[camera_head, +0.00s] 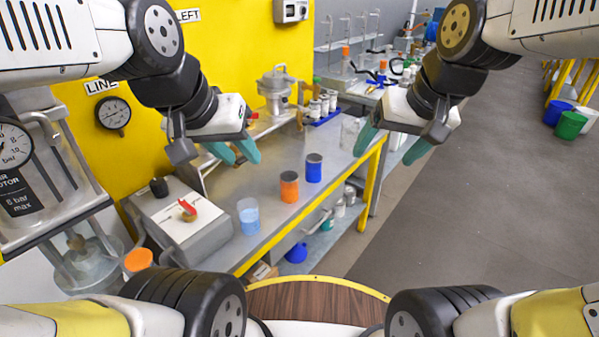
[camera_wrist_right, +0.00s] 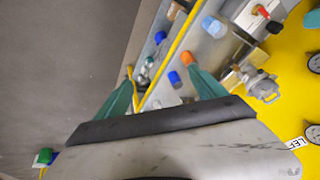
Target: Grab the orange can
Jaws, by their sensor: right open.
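The orange can (camera_head: 289,187) stands upright on the grey metal bench, near its front edge. A dark blue can (camera_head: 314,168) stands just behind and right of it. In the right wrist view the orange can (camera_wrist_right: 189,58) shows small, close to a teal fingertip, with the blue can (camera_wrist_right: 175,79) below it. My left gripper (camera_head: 237,154) hangs over the bench, up and left of the orange can, its teal fingers apart and empty. My right gripper (camera_head: 392,146) is open and empty, to the right of both cans; it also shows in the right wrist view (camera_wrist_right: 158,77).
A beaker of blue liquid (camera_head: 249,216) stands left of the orange can. A grey box with a red-handled valve (camera_head: 187,210) is further left. A metal vessel (camera_head: 277,88) and a blue tray of small cans (camera_head: 322,117) are behind.

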